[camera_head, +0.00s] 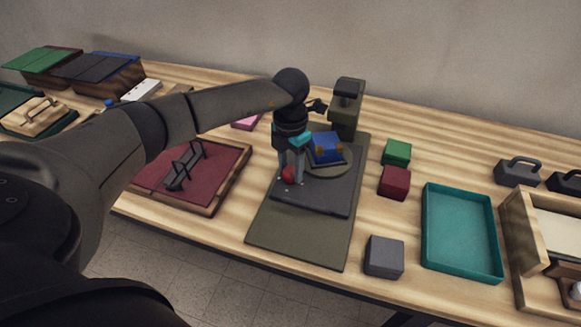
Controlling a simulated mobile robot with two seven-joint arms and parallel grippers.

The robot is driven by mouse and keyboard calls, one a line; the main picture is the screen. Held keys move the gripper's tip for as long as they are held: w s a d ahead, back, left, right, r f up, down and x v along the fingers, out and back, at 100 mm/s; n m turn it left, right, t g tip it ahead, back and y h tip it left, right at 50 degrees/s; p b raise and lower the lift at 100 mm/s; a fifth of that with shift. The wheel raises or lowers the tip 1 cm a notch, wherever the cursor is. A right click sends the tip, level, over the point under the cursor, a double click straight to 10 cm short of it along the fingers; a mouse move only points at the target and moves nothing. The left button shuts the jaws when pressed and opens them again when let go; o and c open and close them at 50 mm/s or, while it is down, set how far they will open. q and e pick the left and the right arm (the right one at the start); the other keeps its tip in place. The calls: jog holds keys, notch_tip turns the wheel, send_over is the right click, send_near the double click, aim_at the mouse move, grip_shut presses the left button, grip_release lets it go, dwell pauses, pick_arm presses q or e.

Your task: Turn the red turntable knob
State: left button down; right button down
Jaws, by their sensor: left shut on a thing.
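The red turntable knob (288,175) sits on the dark grey turntable base (325,197), near its left side. My left gripper (290,170) points down from above and is shut on the knob, with its fingers on either side. A round turntable plate (340,163) lies behind the knob and carries a blue block (327,147) with orange marks. The base rests on an olive mat (292,239). My right gripper is not in view.
A dark olive stand (347,108) rises behind the turntable. Green (397,152), maroon (394,182) and grey (384,257) blocks lie to the right, near a teal tray (460,267). A maroon tray (217,167) with a dark rack lies left, under my arm.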

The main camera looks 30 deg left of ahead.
aim_at(291, 171)
pick_arm(q)
jog(key=m, duration=0.5)
jog(key=shift+r+b, duration=0.1)
jog(key=shift+b, duration=0.3)
jog(key=shift+m, duration=0.4)
jog(key=shift+c, duration=1.4)
grip_release()
notch_tip(291, 171, up, 15)
jog(key=p, duration=0.2)
